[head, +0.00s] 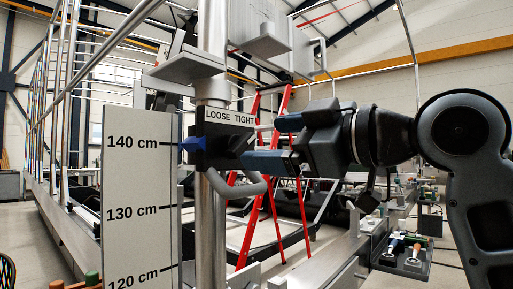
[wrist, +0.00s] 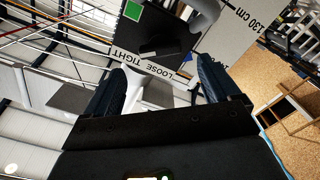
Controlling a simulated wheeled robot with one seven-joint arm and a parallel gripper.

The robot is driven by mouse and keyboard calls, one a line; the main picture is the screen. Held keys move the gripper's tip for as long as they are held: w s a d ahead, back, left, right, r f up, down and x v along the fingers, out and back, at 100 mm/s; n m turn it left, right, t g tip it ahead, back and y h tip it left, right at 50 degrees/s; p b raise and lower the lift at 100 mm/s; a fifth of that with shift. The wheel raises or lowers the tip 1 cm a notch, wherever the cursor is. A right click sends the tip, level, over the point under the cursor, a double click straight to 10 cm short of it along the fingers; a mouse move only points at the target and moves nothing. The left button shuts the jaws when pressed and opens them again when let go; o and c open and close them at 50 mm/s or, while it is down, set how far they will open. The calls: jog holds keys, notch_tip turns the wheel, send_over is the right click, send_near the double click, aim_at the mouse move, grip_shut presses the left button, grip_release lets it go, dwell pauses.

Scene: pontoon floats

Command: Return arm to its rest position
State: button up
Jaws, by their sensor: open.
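My gripper (head: 264,143) reaches in from the right in the head view, its blue-grey fingers one above the other. They are apart with nothing visible between them, pointing at a dark clamp block (head: 215,150) on a metal post (head: 211,225). The block carries a LOOSE TIGHT label (head: 229,117) and a black knob (head: 240,141); the fingertips are close to the knob, and contact cannot be told. In the wrist view my gripper (wrist: 160,78) is also open, with the knob (wrist: 160,50) beyond the fingers. A blue pointer (head: 190,144) is at the 140 cm line.
A height board (head: 140,190) stands left of the post. A grey curved handle (head: 240,188) hangs below the block. A red ladder (head: 247,235) and metal rails stand behind. A tray with tools (head: 402,258) is at lower right, below my arm.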

jog(key=shift+s+d, duration=0.4)
jog(key=shift+d, duration=0.1)
notch_tip(320, 180, down, 10)
jog(key=w+d+m+t, duration=0.2)
jog(key=d+m+t, duration=0.1)
jog(key=m, duration=0.2)
jog(key=s+d+f+m+t+h, duration=0.1)
jog(key=s+d+f+m+h, duration=0.25)
jog(key=f, duration=0.55)
jog(key=s+d+f+m+t+h, duration=0.1)
jog(key=s+d+f+m+h, duration=0.2)
jog(key=f, duration=0.5)
jog(key=s+d+f+m+t+h, duration=0.1)
jog(key=s+d+f+m+h, duration=0.25)
jog(key=f, duration=0.55)
jog(key=s+d+f+m+h, duration=0.2)
jog(key=s+f, duration=0.3)
jog(key=s, duration=0.4)
jog(key=s+d+f+m+h, duration=0.1)
jog(key=s+f+m, duration=0.1)
jog(key=s+f, duration=0.45)
jog(key=s+d+r+n+g+h, duration=0.1)
jog(key=s+d+r+g, duration=0.1)
jog(key=s, duration=1.6)
jog(key=shift+d+r, duration=0.4)
jog(key=shift+d, duration=0.3)
